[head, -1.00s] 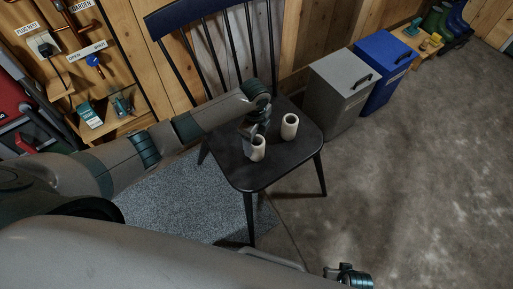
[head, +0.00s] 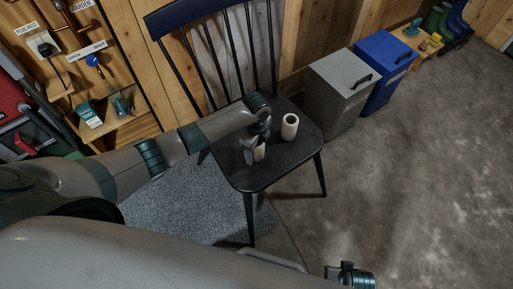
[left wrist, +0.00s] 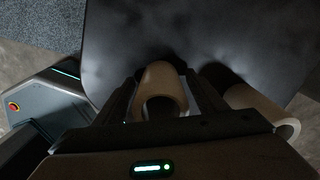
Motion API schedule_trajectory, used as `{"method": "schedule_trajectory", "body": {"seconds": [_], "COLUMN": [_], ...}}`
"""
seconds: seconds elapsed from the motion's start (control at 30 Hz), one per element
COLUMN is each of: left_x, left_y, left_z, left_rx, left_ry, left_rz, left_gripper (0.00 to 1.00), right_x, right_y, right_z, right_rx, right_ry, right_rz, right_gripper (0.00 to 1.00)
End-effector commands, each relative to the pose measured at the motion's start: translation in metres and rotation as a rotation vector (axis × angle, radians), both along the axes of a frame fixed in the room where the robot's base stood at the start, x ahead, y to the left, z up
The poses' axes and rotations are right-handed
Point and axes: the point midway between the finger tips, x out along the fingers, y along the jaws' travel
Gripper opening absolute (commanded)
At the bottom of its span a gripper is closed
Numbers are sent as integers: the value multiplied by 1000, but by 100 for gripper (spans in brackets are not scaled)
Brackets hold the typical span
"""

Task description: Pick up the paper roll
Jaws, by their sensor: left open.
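Two upright cream paper rolls stand on the dark chair seat (head: 285,165). The far roll (head: 290,127) is clear of my gripper. The near roll (head: 259,153) is partly hidden by my left gripper (head: 252,150), which reaches down at it from the left. In the left wrist view the near roll (left wrist: 160,92) lies between the two open fingers, and the other roll (left wrist: 262,115) is just outside the right finger. Contact of the fingers with the roll cannot be made out. My right gripper (head: 340,273) shows at the bottom edge, away from the chair; its jaws are unclear.
The chair's spindled back (head: 215,50) rises behind the seat. A grey bin (head: 337,90) and a blue bin (head: 383,72) stand right of it. A grey rug (head: 180,205) lies below. The concrete floor at right is clear.

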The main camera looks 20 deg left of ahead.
Motion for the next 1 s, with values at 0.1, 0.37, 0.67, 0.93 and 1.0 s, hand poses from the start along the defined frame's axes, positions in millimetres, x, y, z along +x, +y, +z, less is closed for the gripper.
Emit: {"method": "schedule_trajectory", "body": {"seconds": [0.1, 0.37, 0.67, 0.93, 1.0], "left_x": [0, 0, 0, 0, 1], "left_y": [0, 0, 0, 0, 0], "left_z": [0, 0, 1, 3, 6], "left_rx": [0, -1, -1, -1, -1], "left_ry": [0, -1, -1, -1, -2], "left_rz": [0, 0, 0, -1, -1], "left_gripper": [65, 65, 20, 20, 20], "right_x": [-1, -5, -5, -5, -5], "right_y": [0, -1, -1, -1, -1], "right_z": [0, -3, -3, -3, -3], "right_rx": [0, -2, -2, -2, -1], "right_ry": [2, 10, 10, 9, 8], "right_rz": [0, 0, 0, 0, 0], "right_gripper": [31, 31, 31, 31, 31]}}
